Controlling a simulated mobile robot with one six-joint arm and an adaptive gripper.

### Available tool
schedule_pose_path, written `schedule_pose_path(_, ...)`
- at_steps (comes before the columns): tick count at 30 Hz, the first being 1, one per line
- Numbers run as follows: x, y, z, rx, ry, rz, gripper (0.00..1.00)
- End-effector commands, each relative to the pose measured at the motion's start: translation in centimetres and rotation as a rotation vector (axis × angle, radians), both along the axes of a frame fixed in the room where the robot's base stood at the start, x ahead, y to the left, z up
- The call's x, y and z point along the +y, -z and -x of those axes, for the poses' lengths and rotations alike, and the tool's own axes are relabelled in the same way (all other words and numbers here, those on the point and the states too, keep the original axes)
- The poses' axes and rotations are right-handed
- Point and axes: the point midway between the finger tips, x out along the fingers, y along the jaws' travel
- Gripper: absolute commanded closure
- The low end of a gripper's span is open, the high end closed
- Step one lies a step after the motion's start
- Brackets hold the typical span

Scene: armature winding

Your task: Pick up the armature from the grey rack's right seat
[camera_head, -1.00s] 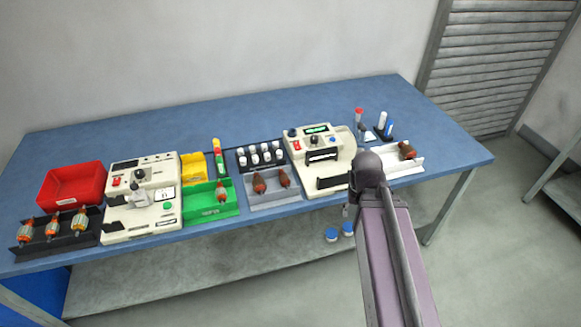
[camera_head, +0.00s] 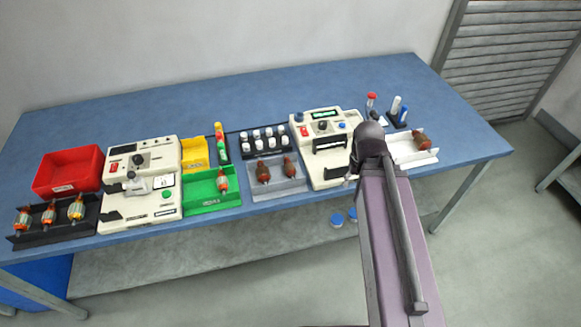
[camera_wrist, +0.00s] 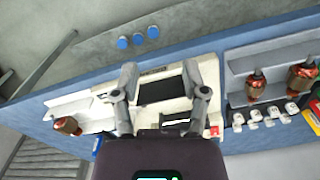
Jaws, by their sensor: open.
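The grey rack (camera_head: 281,187) sits on the blue bench, with one dark red-brown armature (camera_head: 263,171) in its left seat and another, the right-seat armature (camera_head: 290,167), in its right seat. In the wrist view the scene is turned round. There the grey rack (camera_wrist: 238,66) is at the right, and the right-seat armature (camera_wrist: 256,88) is the one nearer my gripper. My gripper (camera_wrist: 160,78) is open and empty, over the cream machine (camera_wrist: 172,103) beside the rack. In the head view my arm hides most of the gripper.
A white tray (camera_head: 408,153) with one brown armature (camera_head: 424,140) lies right of the cream machine. A block of white-capped bottles (camera_head: 262,142) stands just behind the grey rack. A green bin (camera_head: 208,199) with an armature is to its left. Bare bench lies along the back.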

Motion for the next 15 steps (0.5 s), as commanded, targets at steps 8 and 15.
schedule_pose_path(8, 0.5, -0.2, -0.7, 0.0, -0.009, 0.0, 0.03)
schedule_pose_path(15, 3.8, -1.0, -4.3, 0.0, -0.07, 0.002, 0.03)
